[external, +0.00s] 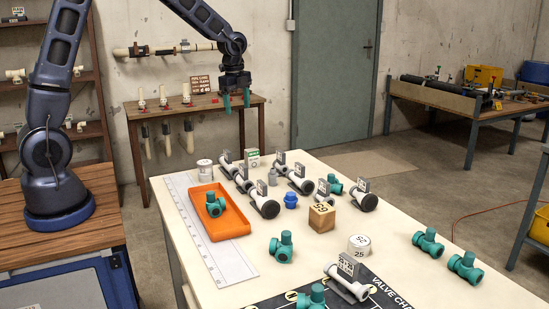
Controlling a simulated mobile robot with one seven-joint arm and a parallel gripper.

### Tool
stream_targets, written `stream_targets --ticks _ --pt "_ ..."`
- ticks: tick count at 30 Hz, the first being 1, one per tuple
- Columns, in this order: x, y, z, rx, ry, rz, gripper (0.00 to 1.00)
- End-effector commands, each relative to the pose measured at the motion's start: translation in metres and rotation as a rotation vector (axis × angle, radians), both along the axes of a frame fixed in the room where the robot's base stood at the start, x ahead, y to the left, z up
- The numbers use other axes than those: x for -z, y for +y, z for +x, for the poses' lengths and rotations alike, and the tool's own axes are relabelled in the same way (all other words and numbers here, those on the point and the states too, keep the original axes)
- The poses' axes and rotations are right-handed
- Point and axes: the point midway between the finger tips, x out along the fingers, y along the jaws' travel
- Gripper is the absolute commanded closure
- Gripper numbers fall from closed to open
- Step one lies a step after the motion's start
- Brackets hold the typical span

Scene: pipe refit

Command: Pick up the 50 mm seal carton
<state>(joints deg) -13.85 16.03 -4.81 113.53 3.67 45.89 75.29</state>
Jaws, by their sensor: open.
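A brown cube-shaped carton (322,218) with dark markings stands on the pale table (190,270), right of its middle. Its number is too small to read surely; it may be the 50 mm seal carton. A small white and green box (252,159) stands at the table's far edge, its print unreadable. My gripper (236,103) has teal fingers pointing down and is open and empty. It hangs in the air well above the table, up and left of the brown carton in the picture and apart from everything on the table.
An orange tray (241,228) holds a teal valve (215,206). Grey pipe pieces with tags (265,205) crowd the far part, near a blue fitting (291,201). A white round tub (358,245) stands close right of the brown carton. More teal valves (283,247) lie around.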

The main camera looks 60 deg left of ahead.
Motion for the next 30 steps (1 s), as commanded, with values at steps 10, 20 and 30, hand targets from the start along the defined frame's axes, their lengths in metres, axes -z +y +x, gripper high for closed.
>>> stream_targets --ticks 10,20,30 --pt "0.092 0.035 0.053 0.234 0.068 -0.016 0.29" --pt "0.124 0.044 0.066 0.308 0.082 -0.024 0.29" --pt "0.167 0.043 0.066 0.308 0.082 -0.024 0.29"
